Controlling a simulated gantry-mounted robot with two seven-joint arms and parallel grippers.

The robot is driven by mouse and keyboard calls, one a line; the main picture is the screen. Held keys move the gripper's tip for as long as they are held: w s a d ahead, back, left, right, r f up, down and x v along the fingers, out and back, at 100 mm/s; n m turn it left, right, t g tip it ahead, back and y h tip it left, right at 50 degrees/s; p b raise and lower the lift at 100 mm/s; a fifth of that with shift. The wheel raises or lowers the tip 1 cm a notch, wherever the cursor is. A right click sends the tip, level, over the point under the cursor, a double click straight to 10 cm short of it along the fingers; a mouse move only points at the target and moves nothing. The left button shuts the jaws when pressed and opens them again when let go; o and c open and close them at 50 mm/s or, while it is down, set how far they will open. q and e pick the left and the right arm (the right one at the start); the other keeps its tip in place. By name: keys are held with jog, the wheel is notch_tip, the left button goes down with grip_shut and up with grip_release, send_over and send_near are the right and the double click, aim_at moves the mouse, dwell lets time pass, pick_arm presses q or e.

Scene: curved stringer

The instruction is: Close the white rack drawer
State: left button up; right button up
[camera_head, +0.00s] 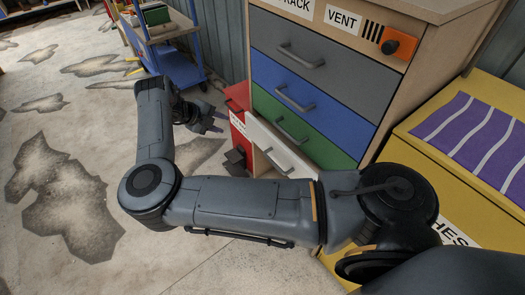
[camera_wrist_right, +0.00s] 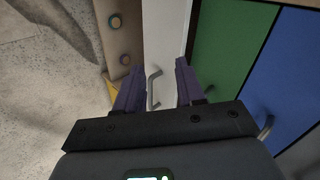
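The white drawer (camera_head: 285,148) is the lowest one in the rack (camera_head: 425,62), under the green drawer, and its front seems to stand out a little from the rack. A grey handle (camera_head: 281,167) is on its front, partly near my arm. In the right wrist view the white front (camera_wrist_right: 165,35) and its handle (camera_wrist_right: 152,88) lie ahead, with the handle between the fingers in the picture. My right gripper (camera_head: 217,120) is open and empty, left of the drawer front; its purple fingers (camera_wrist_right: 158,88) show apart in the wrist view. Contact with the handle is not visible. My left gripper is not in view.
Grey, blue (camera_head: 310,88) and green (camera_head: 300,128) drawers above look shut. A red box (camera_head: 238,100) stands beside the rack. A blue cart (camera_head: 175,60) is behind, a yellow cabinet (camera_head: 440,175) to the right. The floor (camera_head: 60,120) at left is open.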

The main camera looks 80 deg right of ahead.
jog(key=w+d+r+n+t+h+p, duration=0.25)
jog(key=w+r+n, duration=0.35)
jog(key=n, duration=0.8)
jog(key=n+t+h+p, duration=0.6)
jog(key=n+p, duration=1.2)
jog(key=n, duration=0.9)
send_near(274, 164)
jog(key=shift+g+h, duration=0.45)
jog(key=shift+g, duration=0.3)
jog(key=shift+w+d+f+b, duration=0.3)
jog(key=shift+d+f+b, duration=0.1)
jog(key=shift+d, duration=1.2)
jog(key=shift+w+d+f+b, duration=0.25)
jog(key=shift+d+f+b, duration=0.15)
jog(key=shift+d, duration=1.25)
jog(key=shift+w+d+f+b, duration=0.3)
jog(key=shift+d+f, duration=0.15)
jog(key=shift+d, duration=1.15)
